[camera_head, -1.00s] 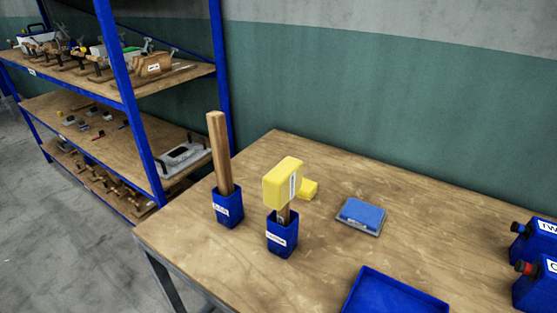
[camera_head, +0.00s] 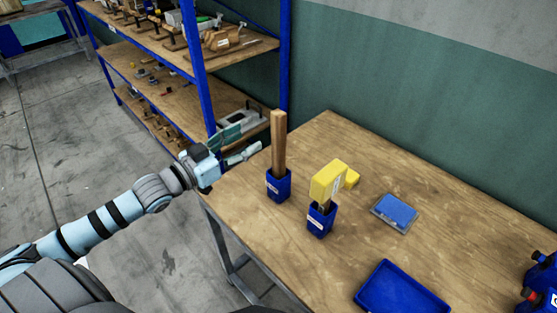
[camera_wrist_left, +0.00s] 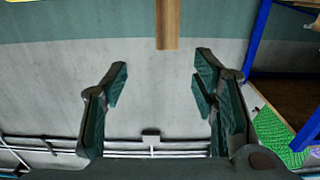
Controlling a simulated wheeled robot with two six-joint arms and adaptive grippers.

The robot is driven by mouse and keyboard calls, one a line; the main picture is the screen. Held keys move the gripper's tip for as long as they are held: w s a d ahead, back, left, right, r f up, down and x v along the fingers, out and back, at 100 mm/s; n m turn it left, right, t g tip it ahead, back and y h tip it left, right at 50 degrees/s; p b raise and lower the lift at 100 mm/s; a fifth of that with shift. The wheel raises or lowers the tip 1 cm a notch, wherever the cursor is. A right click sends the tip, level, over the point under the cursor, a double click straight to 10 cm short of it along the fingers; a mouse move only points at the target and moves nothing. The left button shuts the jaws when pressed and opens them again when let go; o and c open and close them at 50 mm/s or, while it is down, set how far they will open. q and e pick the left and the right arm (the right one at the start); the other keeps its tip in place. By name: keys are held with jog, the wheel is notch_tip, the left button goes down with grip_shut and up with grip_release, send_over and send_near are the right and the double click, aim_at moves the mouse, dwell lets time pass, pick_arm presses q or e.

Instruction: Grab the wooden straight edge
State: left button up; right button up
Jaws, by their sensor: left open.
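The wooden straight edge (camera_head: 279,143) is a tall light-brown bar. It stands upright in a small labelled blue holder (camera_head: 279,187) near the table's left edge. My left gripper (camera_head: 250,138) is open and empty, just left of the bar, with its fingers pointing toward it. My right gripper is not in view.
A yellow-headed mallet (camera_head: 328,180) stands in a second blue holder (camera_head: 321,220) close to the right of the bar. A blue sponge-like block (camera_head: 397,211) and a blue tray (camera_head: 400,290) lie farther right on the table (camera_head: 260,235). A blue-framed shelf (camera_head: 200,95) stands behind my left gripper.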

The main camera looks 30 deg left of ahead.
aim_at(275, 121)
pick_arm(q)
jog(key=b+x, duration=0.1)
jog(key=x, duration=0.3)
jog(key=b+x, duration=0.2)
jog(key=x, duration=0.2)
jog(key=a+b+x, duration=0.1)
jog(key=b+x, duration=0.1)
jog(key=x, duration=0.3)
jog(key=shift+w+f, duration=0.2)
jog(key=shift+f, duration=0.15)
jog(key=shift+w+f, duration=0.1)
jog(key=shift+w, duration=0.05)
grip_shut()
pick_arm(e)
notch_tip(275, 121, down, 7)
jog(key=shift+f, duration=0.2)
